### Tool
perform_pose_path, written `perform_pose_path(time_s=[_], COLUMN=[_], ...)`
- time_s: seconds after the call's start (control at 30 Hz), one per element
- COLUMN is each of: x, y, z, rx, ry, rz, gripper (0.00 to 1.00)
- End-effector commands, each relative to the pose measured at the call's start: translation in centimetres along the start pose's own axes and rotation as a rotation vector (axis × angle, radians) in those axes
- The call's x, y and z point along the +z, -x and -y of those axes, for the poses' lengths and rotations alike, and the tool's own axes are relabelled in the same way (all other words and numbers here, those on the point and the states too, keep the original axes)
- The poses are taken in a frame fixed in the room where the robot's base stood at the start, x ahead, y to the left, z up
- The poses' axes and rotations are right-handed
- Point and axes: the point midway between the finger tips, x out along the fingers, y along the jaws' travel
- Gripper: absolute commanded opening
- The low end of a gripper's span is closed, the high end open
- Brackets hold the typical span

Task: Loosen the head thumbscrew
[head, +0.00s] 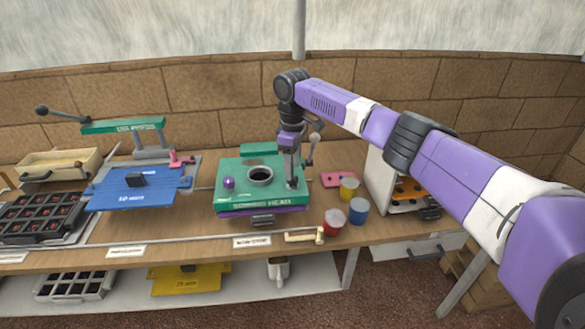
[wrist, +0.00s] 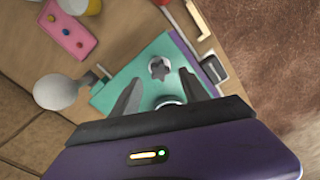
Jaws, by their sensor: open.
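The green screw head (head: 240,195) sits on the bench, with a dark round opening (head: 260,176) in its top and a purple knob (head: 228,183) on its left. In the wrist view a grey star-shaped knob, which looks like the thumbscrew (wrist: 160,67), stands on the green plate (wrist: 118,88). My gripper (head: 291,184) points down over the right part of the head and hides what is under it. In the wrist view my gripper (wrist: 161,77) has its fingers apart, with the knob showing just beyond and between the tips. Nothing is held.
A pink panel (head: 340,179) lies right of the head. Yellow (head: 348,188), red (head: 333,222) and blue (head: 358,210) cups stand near it. A ball-ended lever (head: 315,138) rises behind.

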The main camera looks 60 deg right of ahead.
Motion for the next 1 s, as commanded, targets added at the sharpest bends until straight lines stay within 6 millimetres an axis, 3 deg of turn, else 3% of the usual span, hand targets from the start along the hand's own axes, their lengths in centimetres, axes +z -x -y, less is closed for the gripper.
perform_pose_path(time_s=[0.03, 0.53, 1.0], x=[-0.06, -0.06, -0.09], y=[0.69, 0.67, -0.11], z=[0.19, 0.22, 0.11], rx=[-0.005, -0.004, -0.003], ry=[-0.058, -0.751, -1.461], rz=[0.0, 0.003, 0.0], gripper=[0.53, 0.53, 0.53])
